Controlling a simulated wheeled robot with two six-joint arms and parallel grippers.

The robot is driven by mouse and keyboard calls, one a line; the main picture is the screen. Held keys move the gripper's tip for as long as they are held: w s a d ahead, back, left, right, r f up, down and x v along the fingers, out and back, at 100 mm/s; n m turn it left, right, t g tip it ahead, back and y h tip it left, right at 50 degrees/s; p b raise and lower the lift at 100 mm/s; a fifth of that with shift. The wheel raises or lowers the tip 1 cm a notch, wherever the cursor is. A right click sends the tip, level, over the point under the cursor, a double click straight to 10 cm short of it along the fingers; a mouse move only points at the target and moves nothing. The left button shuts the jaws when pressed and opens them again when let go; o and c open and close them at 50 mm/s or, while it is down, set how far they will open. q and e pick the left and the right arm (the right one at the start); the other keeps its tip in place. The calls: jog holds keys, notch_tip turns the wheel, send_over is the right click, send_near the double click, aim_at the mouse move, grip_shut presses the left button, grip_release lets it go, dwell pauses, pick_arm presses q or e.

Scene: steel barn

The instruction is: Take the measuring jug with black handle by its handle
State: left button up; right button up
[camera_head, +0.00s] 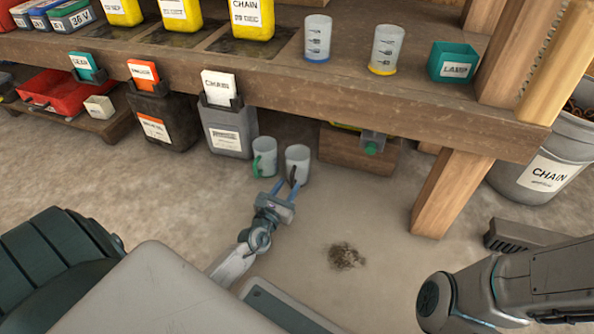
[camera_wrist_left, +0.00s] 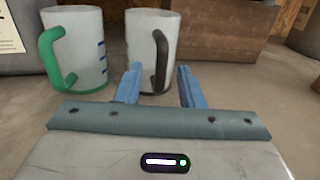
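The measuring jug with black handle (camera_head: 298,160) stands upright on the floor below the shelf. In the left wrist view the jug (camera_wrist_left: 142,45) is straight ahead, its black handle (camera_wrist_left: 162,62) facing me. My left gripper (camera_head: 286,184) is open, and its two blue fingers (camera_wrist_left: 158,82) reach to either side of the handle in that view. I cannot tell whether they touch it. A similar jug with a green handle (camera_head: 264,157) stands close to the left, also seen in the wrist view (camera_wrist_left: 88,50). My right arm shows at the lower right, but its gripper is out of view.
A wooden shelf edge (camera_head: 300,88) overhangs behind the jugs, carrying a blue-based beaker (camera_head: 317,40) and a yellow-based beaker (camera_head: 386,52). A grey container (camera_head: 230,130) and a wooden crate (camera_head: 355,152) stand behind. A dirt patch (camera_head: 345,256) lies on open floor.

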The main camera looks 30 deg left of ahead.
aim_at(291, 182)
pick_arm(q)
jog(key=w, duration=0.3)
jog(key=shift+w+a, duration=0.2)
jog(key=shift+w, duration=0.05)
grip_shut()
jog(key=shift+r, duration=0.15)
